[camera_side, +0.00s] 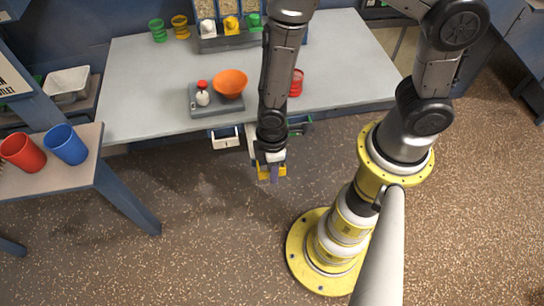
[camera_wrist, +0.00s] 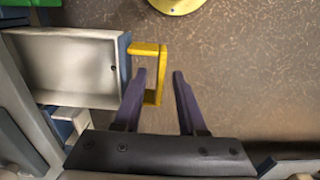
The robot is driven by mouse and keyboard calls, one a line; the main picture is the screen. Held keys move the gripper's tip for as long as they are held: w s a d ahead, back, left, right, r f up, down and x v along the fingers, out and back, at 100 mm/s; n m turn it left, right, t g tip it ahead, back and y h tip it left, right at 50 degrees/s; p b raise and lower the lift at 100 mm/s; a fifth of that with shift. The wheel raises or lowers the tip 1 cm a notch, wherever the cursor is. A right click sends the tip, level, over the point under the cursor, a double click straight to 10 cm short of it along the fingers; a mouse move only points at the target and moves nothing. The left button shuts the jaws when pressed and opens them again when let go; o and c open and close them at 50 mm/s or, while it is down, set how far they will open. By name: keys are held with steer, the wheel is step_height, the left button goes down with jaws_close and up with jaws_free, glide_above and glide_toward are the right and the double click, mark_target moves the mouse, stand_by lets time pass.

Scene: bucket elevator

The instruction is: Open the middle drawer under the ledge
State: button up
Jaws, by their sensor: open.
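The middle drawer stands pulled out from under the ledge; its pale, empty-looking tray shows in the wrist view (camera_wrist: 70,65). Its blue front carries a yellow bracket handle (camera_wrist: 151,48), which also shows in the side view (camera_side: 264,173). My gripper (camera_wrist: 160,75) is open at the handle. In the wrist view one finger appears between the drawer front and the handle bar, the other beyond the bar; I cannot tell whether either touches. In the side view my gripper (camera_side: 272,172) and forearm hide much of the drawer.
The floor in front is clear.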

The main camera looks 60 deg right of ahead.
step_height(320, 180, up, 14)
steer(key=shift+f, duration=0.25)
stand_by(0.3)
steer(key=w+d+r+m+t+y, duration=0.1)
steer(key=w+d+r+m+t, duration=0.1)
steer(key=d+r, duration=0.35)
steer(key=w+d+r+m+t, duration=0.1)
steer(key=d+r+m+t, duration=0.1)
steer(key=r, duration=0.6)
steer(key=s+d+r+m, duration=0.2)
steer(key=s+d, duration=0.1)
steer(key=s, duration=0.2)
steer(key=s+d+r+m+t+h, duration=0.1)
steer(key=s+d+r+m, duration=0.2)
steer(key=s, duration=0.2)
steer(key=shift+s+d+r+t, duration=0.15)
steer(key=shift+s+r+t, duration=0.05)
steer(key=shift+r+t, duration=0.15)
